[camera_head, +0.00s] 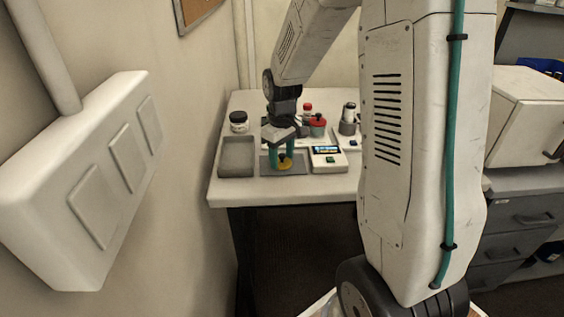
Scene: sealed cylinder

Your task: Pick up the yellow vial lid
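The yellow vial lid (286,165) is a small yellow disc with a dark knob on top. It is at the front part of a dark grey tray or mat on the white bench. My gripper (282,158) points down over it from above. Its teal fingers are spaced apart, one on the left and one behind to the right, with the lid's knob between them. The picture is too small to tell whether the fingers touch the lid or whether it is lifted.
A grey tray (237,157) and a dark-capped jar (239,121) stand left. A device with a screen (328,159) is close on the right. A red-topped container (317,125) and a grey holder (348,122) stand behind. The wall borders the bench's left side.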

